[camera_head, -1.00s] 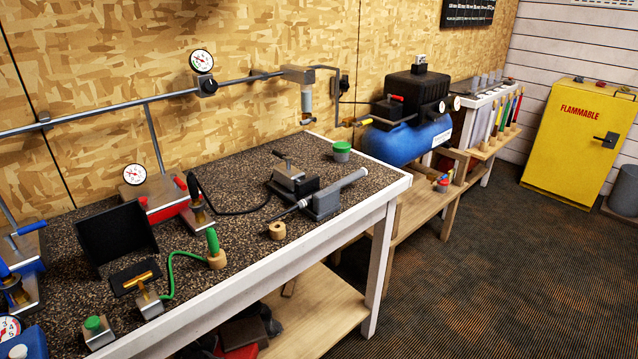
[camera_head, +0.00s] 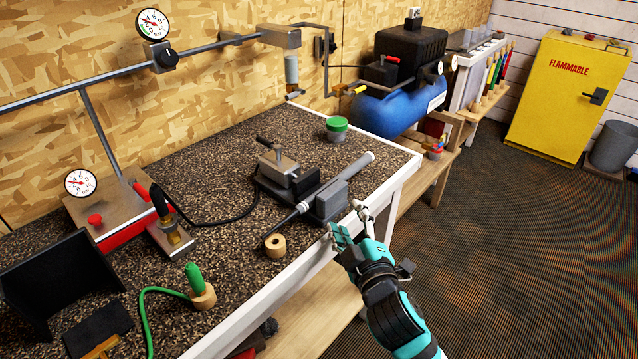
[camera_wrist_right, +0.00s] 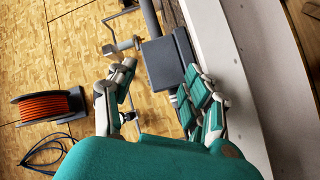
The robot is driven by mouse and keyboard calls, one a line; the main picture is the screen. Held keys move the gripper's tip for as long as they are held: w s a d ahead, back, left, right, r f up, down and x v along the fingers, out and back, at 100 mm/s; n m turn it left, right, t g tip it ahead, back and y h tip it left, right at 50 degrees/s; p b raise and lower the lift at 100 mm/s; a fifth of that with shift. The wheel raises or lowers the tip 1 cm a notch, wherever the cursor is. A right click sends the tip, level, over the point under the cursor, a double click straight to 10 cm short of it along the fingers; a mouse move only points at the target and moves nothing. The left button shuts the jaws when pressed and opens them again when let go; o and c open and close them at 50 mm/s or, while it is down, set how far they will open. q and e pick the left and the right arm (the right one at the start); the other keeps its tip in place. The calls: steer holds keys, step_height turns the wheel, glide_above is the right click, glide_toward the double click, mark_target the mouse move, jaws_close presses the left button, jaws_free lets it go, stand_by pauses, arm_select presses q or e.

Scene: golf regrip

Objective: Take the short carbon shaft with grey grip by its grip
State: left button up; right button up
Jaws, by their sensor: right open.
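The short carbon shaft with grey grip (camera_head: 357,166) lies across a grey block beside the bench vise (camera_head: 288,176). Its grey grip points to the back right, toward the bench's right edge, and its thin dark shaft points to the front left. My right gripper (camera_head: 347,221) is open and empty at the bench's front edge, in front of the grey block and apart from the grip. In the right wrist view, the grey block (camera_wrist_right: 158,62) shows beyond the open fingers, with part of the grey grip (camera_wrist_right: 151,16) above it. My left gripper is not in view.
A wooden ring (camera_head: 275,246) lies near the shaft's thin end. A green-lidded jar (camera_head: 337,128) stands behind the grip. A green handle (camera_head: 194,279) with a hose stands at the front left. A blue compressor tank (camera_head: 405,112) is beyond the bench's right edge.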

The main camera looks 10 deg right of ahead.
steer(key=a+r+n+y, duration=0.7)
steer(key=r+n+y, duration=0.1)
steer(key=r+n, duration=0.2)
steer(key=a+r+n+y, duration=0.7)
steer(key=r+n+y, duration=0.15)
steer(key=n, duration=0.25)
steer(key=s+a+n+g+y, duration=0.1)
steer(key=s+a+n+g, duration=0.1)
steer(key=a+n+g, duration=0.5)
steer(key=s+a+n+g+y, duration=0.1)
steer(key=s+a+n+g, duration=0.15)
steer(key=n+g, duration=0.85)
steer(key=n+t+h, duration=0.6)
steer(key=n+h, duration=0.4)
steer(key=h, duration=1.1)
glide_toward(353, 167)
steer(key=p+x, duration=0.3)
steer(key=x, duration=0.6)
steer(key=shift+p, duration=0.3)
steer(key=shift+w+f, duration=0.2)
steer(key=shift+f, duration=0.05)
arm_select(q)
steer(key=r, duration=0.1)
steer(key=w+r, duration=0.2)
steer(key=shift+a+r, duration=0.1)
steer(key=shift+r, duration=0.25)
arm_select(e)
jaws_close()
